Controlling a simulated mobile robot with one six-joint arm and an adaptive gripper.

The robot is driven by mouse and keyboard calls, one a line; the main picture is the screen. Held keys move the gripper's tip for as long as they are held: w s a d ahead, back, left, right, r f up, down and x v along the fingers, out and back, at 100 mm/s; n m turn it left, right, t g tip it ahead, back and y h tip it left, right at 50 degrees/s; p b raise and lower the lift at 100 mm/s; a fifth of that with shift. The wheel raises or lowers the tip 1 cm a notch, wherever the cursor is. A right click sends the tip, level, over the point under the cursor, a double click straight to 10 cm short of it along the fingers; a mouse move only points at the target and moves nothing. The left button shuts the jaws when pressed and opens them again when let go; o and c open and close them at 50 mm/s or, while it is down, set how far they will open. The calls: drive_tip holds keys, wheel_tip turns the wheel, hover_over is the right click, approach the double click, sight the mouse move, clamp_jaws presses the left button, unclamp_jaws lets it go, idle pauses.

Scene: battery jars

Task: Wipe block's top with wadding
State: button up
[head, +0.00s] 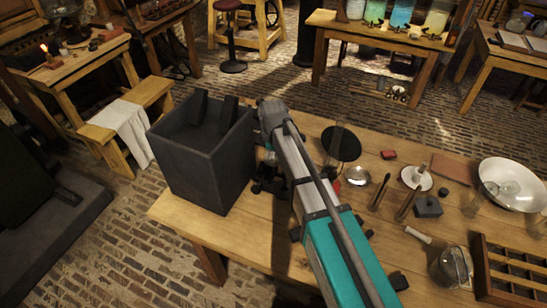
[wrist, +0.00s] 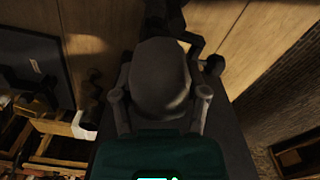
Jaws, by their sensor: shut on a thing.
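My gripper (wrist: 160,105) shows in the wrist view with its fingers closed around a rounded grey lump, which looks like the wadding (wrist: 160,75). In the head view my gripper (head: 270,180) hangs low over the near table beside the large dark box and is mostly hidden by my arm. A small dark grey block (head: 428,207) sits on the table to the right, apart from my gripper. I cannot tell for certain that this is the task's block. What lies under the wadding is hidden.
The open dark box (head: 190,165) stands at the table's left end. To the right are a black disc (head: 341,143), a small dish (head: 357,176), a white candle holder (head: 416,179), a white bowl (head: 510,184), a glass jar (head: 452,267) and a compartment tray (head: 487,285). The table's front left is clear.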

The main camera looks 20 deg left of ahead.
drive_tip(key=shift+a+r, duration=0.15)
drive_tip(key=shift+a, duration=0.7)
drive_tip(key=shift+a+r, duration=0.1)
drive_tip(key=shift+a, duration=0.7)
drive_tip(key=shift+s+d, duration=0.1)
drive_tip(key=shift+d+f, duration=0.2)
drive_tip(key=shift+d, duration=1.65)
drive_tip(key=shift+d+r, duration=0.15)
drive_tip(key=shift+d, duration=0.1)
wheel_tip(320, 180, up, 3)
drive_tip(key=p, duration=0.3)
drive_tip(key=shift+r+p, duration=0.2)
drive_tip(key=shift+p, duration=0.1)
wheel_tip(320, 180, up, 4)
drive_tip(key=p, duration=0.3)
drive_tip(key=shift+a+f+p, duration=0.15)
drive_tip(key=shift+p, duration=0.25)
drive_tip(key=shift+f, duration=0.2)
drive_tip(key=shift+y, duration=0.3)
drive_tip(key=f+b, duration=0.5)
drive_tip(key=b, duration=0.1)
drive_tip(key=shift+d+f, duration=0.2)
drive_tip(key=shift+f, duration=0.2)
